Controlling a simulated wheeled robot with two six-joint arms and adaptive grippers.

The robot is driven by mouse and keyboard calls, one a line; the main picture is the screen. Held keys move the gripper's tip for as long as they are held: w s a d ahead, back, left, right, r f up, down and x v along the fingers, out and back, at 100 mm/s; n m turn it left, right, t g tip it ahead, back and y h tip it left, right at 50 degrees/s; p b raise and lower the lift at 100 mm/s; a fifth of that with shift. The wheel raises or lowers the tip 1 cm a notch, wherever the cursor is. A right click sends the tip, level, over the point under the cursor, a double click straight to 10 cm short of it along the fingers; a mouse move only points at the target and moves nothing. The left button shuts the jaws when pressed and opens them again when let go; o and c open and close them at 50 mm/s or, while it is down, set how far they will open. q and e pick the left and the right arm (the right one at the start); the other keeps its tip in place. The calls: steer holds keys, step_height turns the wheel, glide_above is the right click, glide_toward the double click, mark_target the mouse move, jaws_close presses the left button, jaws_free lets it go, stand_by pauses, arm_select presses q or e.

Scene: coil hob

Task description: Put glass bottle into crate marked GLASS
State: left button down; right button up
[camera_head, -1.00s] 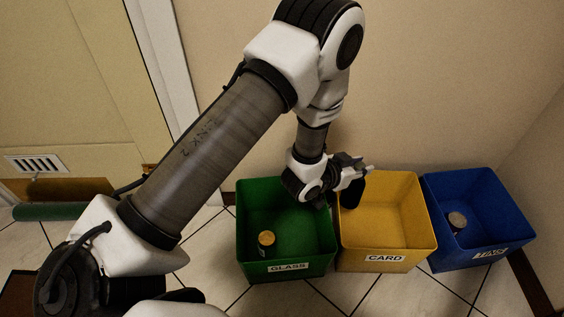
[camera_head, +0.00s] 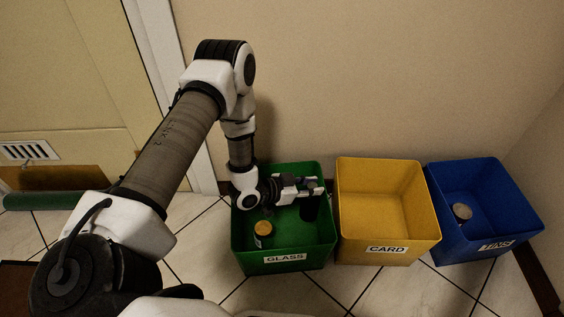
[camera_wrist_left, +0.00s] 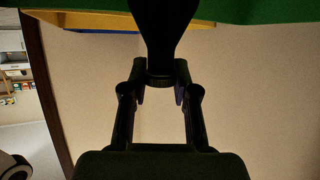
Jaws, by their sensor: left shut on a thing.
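The green crate (camera_head: 285,268) marked GLASS stands on the floor by the wall, left of the other crates. My left gripper (camera_head: 312,188) is over the right rear part of this crate. It is shut on a dark glass bottle (camera_head: 309,210), which hangs below the fingers within the crate's outline; whether it touches the crate bottom I cannot tell. In the left wrist view the bottle (camera_wrist_left: 166,35) shows as a dark shape, its narrow end between the fingertips (camera_wrist_left: 160,80). My right gripper is not in view.
A jar with an orange lid (camera_head: 264,229) stands in the green crate at the left. The yellow CARD crate (camera_head: 385,251) looks empty. The blue crate (camera_head: 490,248) holds a tin (camera_head: 461,211). A wall (camera_head: 370,80) rises close behind the crates.

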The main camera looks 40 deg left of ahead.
mark_target(302, 206)
arm_select(q)
step_height(302, 206, down, 10)
steer(key=b, duration=0.6)
steer(key=shift+f, duration=0.15)
steer(key=shift+r, duration=0.2)
steer(key=c, duration=0.9)
jaws_free()
steer(key=shift+f, duration=0.15)
steer(key=shift+s+a+r+p, duration=0.1)
steer(key=shift+s+r+p, duration=0.05)
steer(key=shift+r+p, duration=0.25)
steer(key=p+v, duration=0.4)
steer(key=v, duration=0.2)
steer(key=shift+s+a, duration=0.15)
steer(key=shift+s, duration=0.25)
